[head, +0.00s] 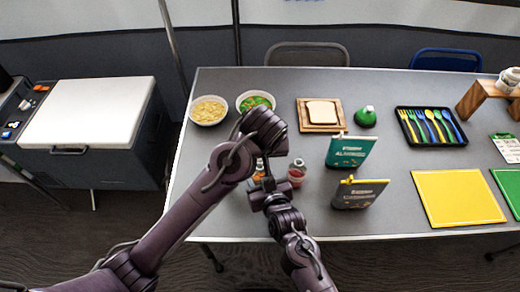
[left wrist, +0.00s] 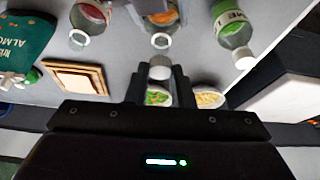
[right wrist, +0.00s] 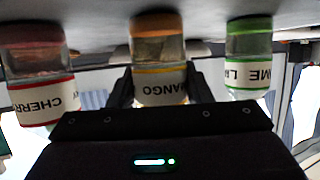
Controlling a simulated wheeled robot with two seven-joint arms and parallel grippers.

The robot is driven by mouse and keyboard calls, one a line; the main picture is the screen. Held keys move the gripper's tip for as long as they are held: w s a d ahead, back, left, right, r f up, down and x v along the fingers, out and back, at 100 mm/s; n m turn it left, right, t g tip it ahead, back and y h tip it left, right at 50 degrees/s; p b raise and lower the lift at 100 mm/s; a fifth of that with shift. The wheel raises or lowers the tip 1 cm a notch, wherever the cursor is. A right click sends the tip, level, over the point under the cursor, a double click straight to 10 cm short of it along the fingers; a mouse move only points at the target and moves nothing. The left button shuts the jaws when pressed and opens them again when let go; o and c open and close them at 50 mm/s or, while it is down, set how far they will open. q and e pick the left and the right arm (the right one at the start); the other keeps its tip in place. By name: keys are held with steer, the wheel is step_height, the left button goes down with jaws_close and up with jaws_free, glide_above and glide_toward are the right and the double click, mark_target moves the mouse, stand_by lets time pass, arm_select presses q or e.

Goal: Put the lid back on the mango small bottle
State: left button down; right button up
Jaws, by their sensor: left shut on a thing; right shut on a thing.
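The mango small bottle, with an orange band, stands between the cherry and lime bottles in the right wrist view (right wrist: 160,45). My right gripper (right wrist: 160,88) is shut around it; it shows in the head view (head: 264,190). In the left wrist view the mango bottle (left wrist: 160,17) has an open, ring-like mouth. My left gripper (left wrist: 160,80) is shut on a small white lid (left wrist: 160,67). The lid appears apart from the bottle mouth; I cannot tell the exact gap. In the head view my left arm hides the lid.
The cherry bottle (head: 297,175) and the lime bottle (left wrist: 230,25) stand close on either side. Two bowls (head: 209,110) (head: 256,100), a bread board (head: 320,126), a green bag (head: 350,150) and a dark bag (head: 358,194) are nearby. Bare table lies in front.

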mark_target(260, 176)
stand_by(0.3)
arm_select(q)
steer(key=shift+f, duration=0.9)
steer(key=shift+f, duration=0.6)
steer(key=m+h, duration=0.1)
steer(key=m, duration=0.2)
steer(key=shift+m+h, duration=0.3)
steer(key=shift+m, duration=0.1)
steer(key=m+h, duration=0.1)
steer(key=m, duration=0.1)
steer(key=shift+a+r+m+g, duration=0.1)
steer(key=shift+a+m+g, duration=0.05)
steer(key=shift+m+g, duration=0.2)
steer(key=c, duration=1.3)
jaws_free()
